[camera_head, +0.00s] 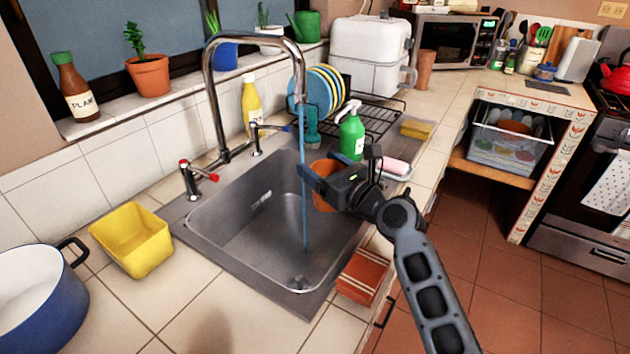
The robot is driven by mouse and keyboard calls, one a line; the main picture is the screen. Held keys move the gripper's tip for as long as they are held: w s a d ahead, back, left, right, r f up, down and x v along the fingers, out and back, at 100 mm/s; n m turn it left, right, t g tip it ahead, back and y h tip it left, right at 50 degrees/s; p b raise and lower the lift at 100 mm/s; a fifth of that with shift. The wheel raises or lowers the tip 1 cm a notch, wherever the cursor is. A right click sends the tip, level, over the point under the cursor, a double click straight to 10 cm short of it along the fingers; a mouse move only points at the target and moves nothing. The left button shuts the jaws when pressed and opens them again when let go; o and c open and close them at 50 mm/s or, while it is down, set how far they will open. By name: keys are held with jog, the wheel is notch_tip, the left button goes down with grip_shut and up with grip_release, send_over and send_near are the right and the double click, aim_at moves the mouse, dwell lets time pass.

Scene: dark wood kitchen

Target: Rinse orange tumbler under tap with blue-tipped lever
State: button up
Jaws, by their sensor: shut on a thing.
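The orange tumbler (325,170) is over the right side of the metal sink (255,225), partly hidden by my gripper (322,184). My gripper is shut on it and comes in from the right. The tall curved tap (209,85) has a blue stream of water (304,222) running from its spout toward the drain. The stream passes at the tumbler's left, by my fingers; I cannot tell whether it touches the tumbler. The blue-tipped lever (272,127) is behind the sink, right of the tap's base. A red-tipped lever (202,174) is on the left.
A green soap bottle (351,136) and a dish rack (385,116) with plates stand behind my gripper. A pink bar (395,168) lies on the right. A yellow tub (133,240) and blue pot (42,300) are at the left.

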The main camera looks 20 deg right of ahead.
jog(key=shift+d+p+v, duration=0.15)
jog(key=shift+p+v, duration=0.05)
jog(key=shift+v, duration=0.9)
jog(key=shift+d+p+v, duration=0.2)
jog(key=shift+v, duration=0.95)
jog(key=shift+w, duration=0.15)
jog(key=s+d+r+p, duration=0.2)
jog(key=s+r+p, duration=0.2)
jog(key=shift+s, duration=0.3)
jog(key=shift+d, duration=0.1)
dwell(0.5)
